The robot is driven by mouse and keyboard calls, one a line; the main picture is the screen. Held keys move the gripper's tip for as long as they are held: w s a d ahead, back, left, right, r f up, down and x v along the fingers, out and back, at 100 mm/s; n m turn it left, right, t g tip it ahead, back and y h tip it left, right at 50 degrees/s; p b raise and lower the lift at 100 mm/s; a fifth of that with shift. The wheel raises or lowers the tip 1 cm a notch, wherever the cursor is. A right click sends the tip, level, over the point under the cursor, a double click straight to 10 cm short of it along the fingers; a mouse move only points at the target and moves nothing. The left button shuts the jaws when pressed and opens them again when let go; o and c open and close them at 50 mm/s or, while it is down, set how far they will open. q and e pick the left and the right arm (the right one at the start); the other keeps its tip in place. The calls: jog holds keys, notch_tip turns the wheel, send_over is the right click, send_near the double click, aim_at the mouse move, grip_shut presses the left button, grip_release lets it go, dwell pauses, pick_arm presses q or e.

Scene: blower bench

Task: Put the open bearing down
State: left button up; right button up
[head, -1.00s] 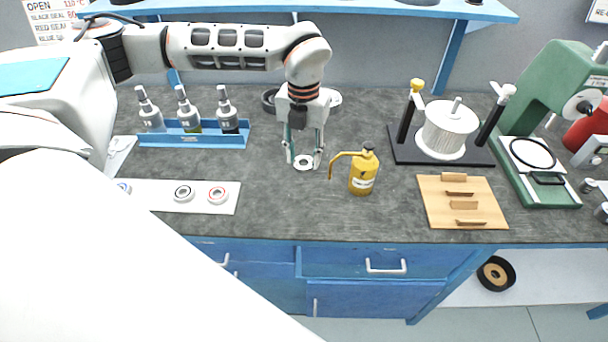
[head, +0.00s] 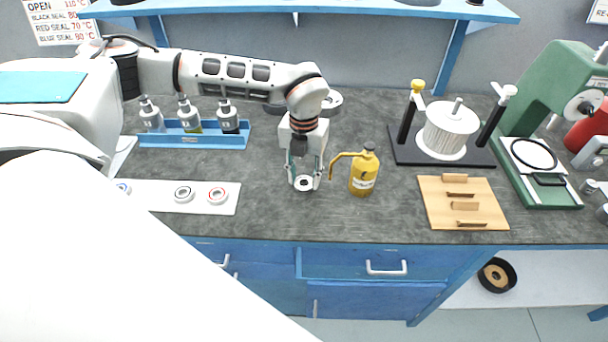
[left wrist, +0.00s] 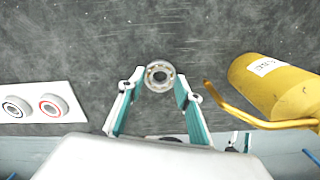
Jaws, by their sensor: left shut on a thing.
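The open bearing (head: 304,184) is a small metal ring with visible balls and no coloured seal. My left gripper (head: 304,182) is shut on it, with one finger on each side. In the left wrist view the bearing (left wrist: 159,76) sits between the fingertips of the left gripper (left wrist: 159,85), over the dark grey bench top. I cannot tell whether it touches the bench. My right gripper is not in view.
A yellow oil can (head: 363,172) stands close to the right of my left gripper, its spout pointing towards it. A white strip (head: 200,207) with several bearings lies to the left. A wooden board (head: 490,207) lies to the right. Bare bench (head: 270,215) is in front.

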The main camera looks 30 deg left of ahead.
pick_arm(q)
jog(key=o, duration=1.1)
jog(key=shift+f, duration=0.1)
jog(key=shift+c, duration=0.2)
notch_tip(320, 180, up, 12)
jog(key=shift+r, duration=0.2)
jog(key=shift+s, duration=0.1)
